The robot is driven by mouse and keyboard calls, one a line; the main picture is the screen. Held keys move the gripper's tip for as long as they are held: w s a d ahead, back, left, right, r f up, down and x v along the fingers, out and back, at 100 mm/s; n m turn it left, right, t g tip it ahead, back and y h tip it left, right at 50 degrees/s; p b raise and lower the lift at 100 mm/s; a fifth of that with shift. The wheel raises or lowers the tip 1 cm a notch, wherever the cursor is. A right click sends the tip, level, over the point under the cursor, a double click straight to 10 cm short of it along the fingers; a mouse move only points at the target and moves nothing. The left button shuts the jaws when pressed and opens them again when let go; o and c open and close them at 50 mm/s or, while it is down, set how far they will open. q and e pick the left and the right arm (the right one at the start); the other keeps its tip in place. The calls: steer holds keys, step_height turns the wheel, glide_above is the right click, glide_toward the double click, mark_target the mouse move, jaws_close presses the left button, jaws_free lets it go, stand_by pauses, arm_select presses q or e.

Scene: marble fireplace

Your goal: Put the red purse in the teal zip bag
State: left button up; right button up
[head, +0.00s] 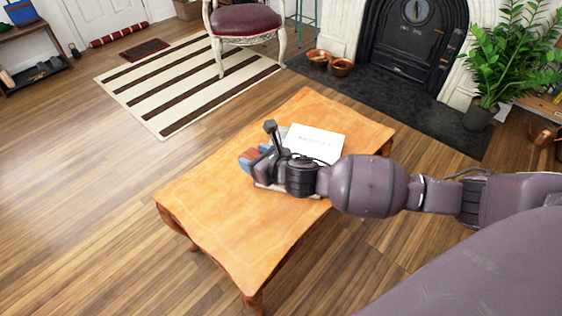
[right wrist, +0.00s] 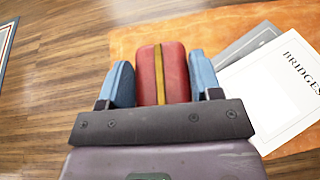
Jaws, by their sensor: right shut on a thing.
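My right gripper (head: 251,163) is over the wooden table, its arm coming in from the right. In the right wrist view its two blue finger pads (right wrist: 162,68) are closed on both sides of the red purse (right wrist: 147,75), which has a yellow band down its middle. In the head view only a small part of the purse (head: 246,157) shows beside the gripper. I cannot tell whether the purse touches the tabletop. I cannot make out the teal zip bag in either view. My left gripper is not in view.
A white book (head: 318,140) lies on the wooden table (head: 245,235), with a grey one partly under it (right wrist: 252,44). The table's near left part is clear. A chair (head: 245,22), copper bowls (head: 342,66), a fireplace (head: 412,45) and a potted plant (head: 510,55) stand beyond.

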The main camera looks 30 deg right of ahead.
steer(key=b, duration=0.1)
glide_above(260, 205)
step_height(260, 205, down, 4)
steer(key=shift+y, duration=0.3)
step_height(260, 205, down, 15)
steer(key=b, duration=0.6)
steer(key=shift+f+b, duration=0.35)
steer(key=shift+b, duration=0.05)
steer(key=shift+f, duration=0.45)
step_height(260, 205, down, 4)
steer(key=shift+r+b, duration=0.2)
steer(key=shift+b, duration=0.85)
steer(key=shift+w+r, duration=0.1)
steer(key=shift+r, duration=0.2)
steer(key=shift+f, duration=0.25)
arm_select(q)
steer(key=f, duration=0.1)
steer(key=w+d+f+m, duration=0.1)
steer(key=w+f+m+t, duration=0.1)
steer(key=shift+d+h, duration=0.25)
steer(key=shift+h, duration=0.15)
arm_select(e)
steer(key=o, duration=1)
steer(key=shift+c, duration=0.2)
